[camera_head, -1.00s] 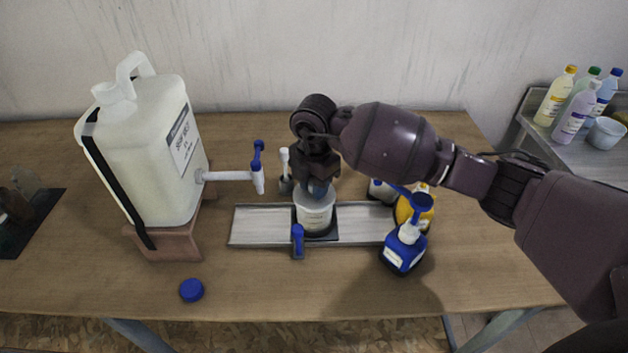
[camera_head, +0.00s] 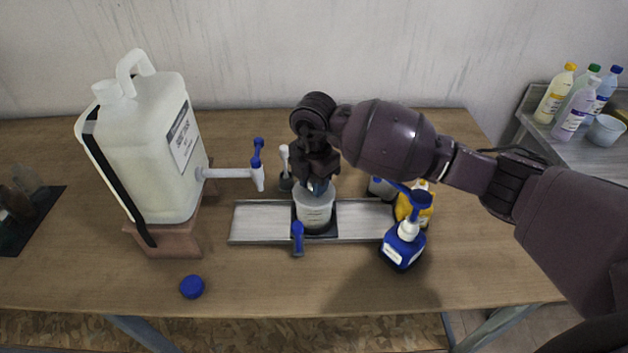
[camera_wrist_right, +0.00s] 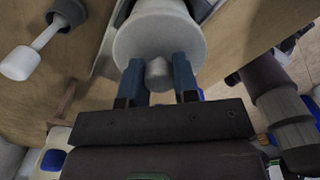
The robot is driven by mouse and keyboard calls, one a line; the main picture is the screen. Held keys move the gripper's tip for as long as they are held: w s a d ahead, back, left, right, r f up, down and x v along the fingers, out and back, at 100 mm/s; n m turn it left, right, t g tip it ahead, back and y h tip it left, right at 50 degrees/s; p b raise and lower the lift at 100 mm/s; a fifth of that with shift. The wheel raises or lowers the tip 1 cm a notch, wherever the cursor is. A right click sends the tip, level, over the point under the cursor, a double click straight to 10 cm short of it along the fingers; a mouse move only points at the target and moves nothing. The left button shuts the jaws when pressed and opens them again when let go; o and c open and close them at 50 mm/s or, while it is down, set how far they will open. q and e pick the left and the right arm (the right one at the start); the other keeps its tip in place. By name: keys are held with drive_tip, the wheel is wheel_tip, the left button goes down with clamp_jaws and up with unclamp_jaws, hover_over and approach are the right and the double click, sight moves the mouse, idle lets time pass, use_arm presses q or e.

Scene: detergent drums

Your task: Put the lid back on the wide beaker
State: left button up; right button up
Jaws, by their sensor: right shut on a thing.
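The wide beaker (camera_head: 315,217), pale and translucent with a label, stands upright on a dark square pad in the tray. My right gripper (camera_head: 319,186) is directly above its mouth, pointing down. In the right wrist view the lid (camera_wrist_right: 160,38) is a pale round disc with a small knob. The fingers of my right gripper (camera_wrist_right: 158,80) are shut on this knob. The lid lies over the beaker; whether it touches the rim all round cannot be told. In the head view the gripper partly hides the lid. My left gripper is not in view.
A long metal tray (camera_head: 262,222) holds the pad. A blue-handled item (camera_head: 297,238) stands at its front. A large white jug (camera_head: 150,150) with a tap is left. A blue pump bottle (camera_head: 403,246) and yellow bottle (camera_head: 424,200) are right. A blue cap (camera_head: 191,287) lies in front.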

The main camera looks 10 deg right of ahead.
idle(0.7)
idle(0.5)
drive_tip(key=shift+f, duration=0.15)
drive_tip(key=shift+p, duration=0.35)
idle(0.5)
drive_tip(key=o, duration=1)
drive_tip(key=shift+c, duration=0.2)
drive_tip(key=o, duration=0.5)
